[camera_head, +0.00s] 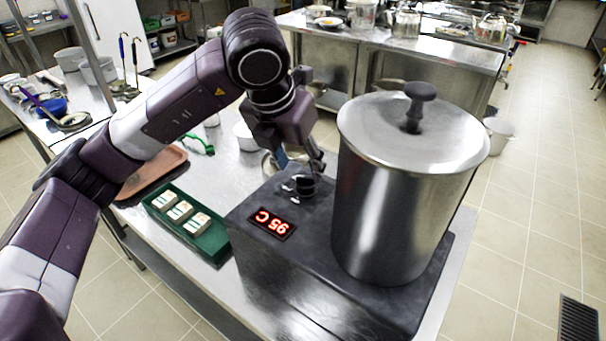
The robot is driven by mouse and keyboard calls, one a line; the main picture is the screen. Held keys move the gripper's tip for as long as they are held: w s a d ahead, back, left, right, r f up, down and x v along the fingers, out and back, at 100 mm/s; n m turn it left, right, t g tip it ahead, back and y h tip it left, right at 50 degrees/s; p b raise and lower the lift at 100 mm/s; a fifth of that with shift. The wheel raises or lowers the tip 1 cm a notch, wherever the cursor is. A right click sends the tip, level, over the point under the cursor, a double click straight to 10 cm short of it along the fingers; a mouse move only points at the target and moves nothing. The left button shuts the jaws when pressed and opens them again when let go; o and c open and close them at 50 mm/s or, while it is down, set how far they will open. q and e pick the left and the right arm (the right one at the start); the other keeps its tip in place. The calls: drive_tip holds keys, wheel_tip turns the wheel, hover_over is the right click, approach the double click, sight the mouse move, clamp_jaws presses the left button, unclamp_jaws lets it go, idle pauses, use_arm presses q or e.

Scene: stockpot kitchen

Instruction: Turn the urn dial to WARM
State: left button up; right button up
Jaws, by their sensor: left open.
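The urn is a large steel pot (400,205) with a lid and black knob, standing on a dark base unit (300,275). A red display (270,224) on the base shows 95 C, upside down in the picture. The small black dial (304,186) is on top of the base, left of the pot, with pale marks around it. Their words are too small to read. My left gripper (303,168) is open and points down right at the dial, its fingers close above or around it. I cannot tell whether they touch it. My right gripper is not in view.
A green tray (223,246) with several small blocks lies left of the base. A pinkish-brown tray (172,160) and a white bowl (246,136) are farther back on the steel table. The pot stands close to my left gripper's right side.

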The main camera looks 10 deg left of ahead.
use_arm(q)
drive_tip(key=v, duration=0.6)
drive_tip(key=shift+r, duration=0.1)
